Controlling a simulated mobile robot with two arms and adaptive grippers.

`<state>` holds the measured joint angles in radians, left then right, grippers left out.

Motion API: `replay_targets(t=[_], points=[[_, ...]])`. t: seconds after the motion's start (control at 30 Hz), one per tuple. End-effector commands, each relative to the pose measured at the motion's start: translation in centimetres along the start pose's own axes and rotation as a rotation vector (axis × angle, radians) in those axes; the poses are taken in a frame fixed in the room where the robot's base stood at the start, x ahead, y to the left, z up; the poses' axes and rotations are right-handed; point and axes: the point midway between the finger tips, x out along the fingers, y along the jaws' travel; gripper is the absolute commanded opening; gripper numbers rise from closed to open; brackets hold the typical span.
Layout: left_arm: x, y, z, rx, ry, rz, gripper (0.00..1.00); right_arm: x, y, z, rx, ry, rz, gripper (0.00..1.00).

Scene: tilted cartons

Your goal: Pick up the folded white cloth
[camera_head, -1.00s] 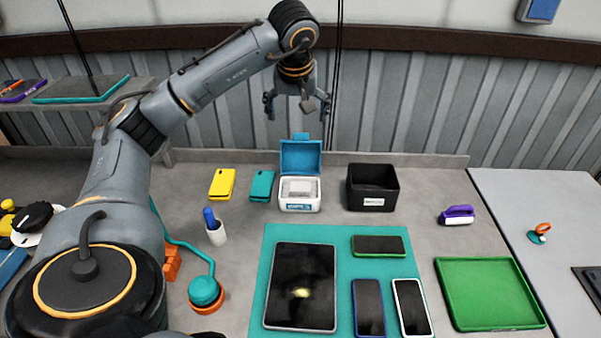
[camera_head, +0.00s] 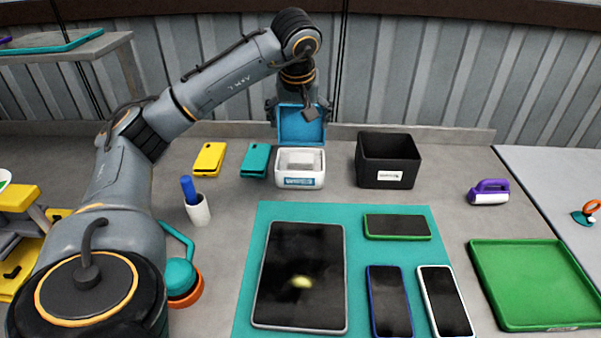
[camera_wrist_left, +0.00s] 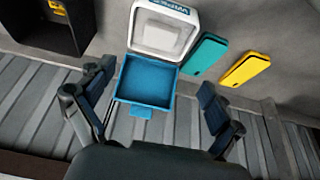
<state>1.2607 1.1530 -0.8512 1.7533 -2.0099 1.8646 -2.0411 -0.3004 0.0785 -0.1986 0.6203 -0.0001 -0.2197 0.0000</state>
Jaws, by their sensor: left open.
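The folded white cloth (camera_head: 299,160) lies in the open top of a white box (camera_head: 300,181) with a blue label, at the back of the bench. In the left wrist view the cloth (camera_wrist_left: 158,36) shows as a pale square inside the box rim. The box's blue lid (camera_head: 301,127) stands open at its back. My left gripper (camera_head: 298,108) is open and empty, up at the lid in the head view and partly hidden by it. In the left wrist view its two fingers (camera_wrist_left: 153,92) are spread either side of the lid, apart from the cloth. My right gripper is not in view.
A black bin (camera_head: 388,145) stands right of the box. Teal (camera_head: 255,160) and yellow (camera_head: 209,158) cases lie to its left. A tablet (camera_head: 300,275) and several phones lie on a teal mat (camera_head: 246,300) in front. The ribbed wall is close behind.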

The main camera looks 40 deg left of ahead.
Motion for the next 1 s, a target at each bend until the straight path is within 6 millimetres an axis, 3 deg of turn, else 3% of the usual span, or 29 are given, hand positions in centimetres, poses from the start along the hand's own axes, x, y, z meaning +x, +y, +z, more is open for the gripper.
replay_targets(t=[0.17, 0.4, 0.73, 1.0], points=[[2.2, -0.1, 0.2, -0.001, -0.004, -0.003, 0.92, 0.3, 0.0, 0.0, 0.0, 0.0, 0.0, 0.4], [6.8, -0.1, 0.2, -0.001, -0.003, -0.003, 0.92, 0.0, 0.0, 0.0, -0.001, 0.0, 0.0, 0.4], [9.7, 0.0, 0.1, 0.001, -0.002, -0.002, 0.92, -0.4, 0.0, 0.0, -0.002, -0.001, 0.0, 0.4], [13.6, 0.0, 0.1, -0.001, -0.002, -0.002, 0.92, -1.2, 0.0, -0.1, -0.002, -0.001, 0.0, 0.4]])
